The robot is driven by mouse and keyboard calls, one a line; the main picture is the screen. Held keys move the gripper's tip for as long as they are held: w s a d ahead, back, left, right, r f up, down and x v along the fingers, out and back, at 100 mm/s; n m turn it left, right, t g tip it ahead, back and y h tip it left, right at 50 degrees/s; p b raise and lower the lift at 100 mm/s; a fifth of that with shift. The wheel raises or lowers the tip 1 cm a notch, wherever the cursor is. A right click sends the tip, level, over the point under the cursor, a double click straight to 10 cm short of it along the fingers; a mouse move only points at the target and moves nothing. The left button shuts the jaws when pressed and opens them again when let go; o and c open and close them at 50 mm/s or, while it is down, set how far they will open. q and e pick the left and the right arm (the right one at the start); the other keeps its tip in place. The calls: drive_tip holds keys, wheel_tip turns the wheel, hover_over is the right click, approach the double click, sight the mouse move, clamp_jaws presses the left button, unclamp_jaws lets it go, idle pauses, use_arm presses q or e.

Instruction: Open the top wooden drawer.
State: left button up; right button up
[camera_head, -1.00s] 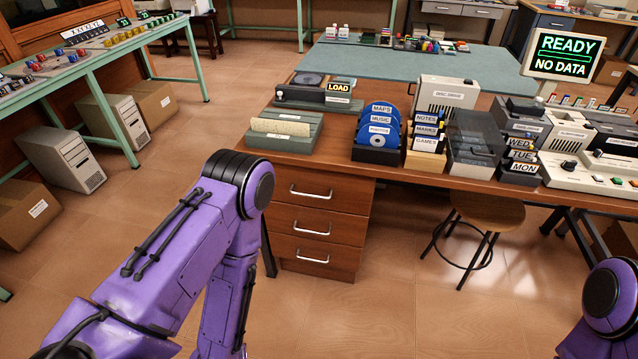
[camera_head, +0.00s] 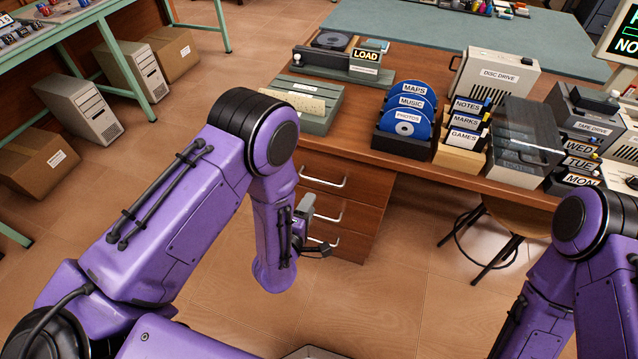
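The wooden drawer unit has three stacked drawers under the left end of the desk. The top drawer (camera_head: 352,189), with a silver bar handle, looks shut, and its left part is hidden by my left arm. The middle drawer (camera_head: 352,215) and the bottom drawer (camera_head: 348,246) also look shut. My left gripper (camera_head: 318,249) is beside my forearm, low in front of the drawer unit and below the top handle. It is small and partly hidden, so I cannot tell its opening. My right arm is at the right edge, with its gripper out of view.
The desk top (camera_head: 365,160) carries a grey-green card tray (camera_head: 318,118), blue discs in a rack (camera_head: 405,118) and other devices. A stool (camera_head: 510,215) stands under the desk to the right of the drawers. Open floor (camera_head: 400,290) lies in front.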

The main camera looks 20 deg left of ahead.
sight(320, 182)
use_arm(q)
drive_tip(key=x, duration=1)
drive_tip(key=shift+a+p, duration=0.25)
drive_tip(key=shift+p, duration=0.1)
clamp_jaws()
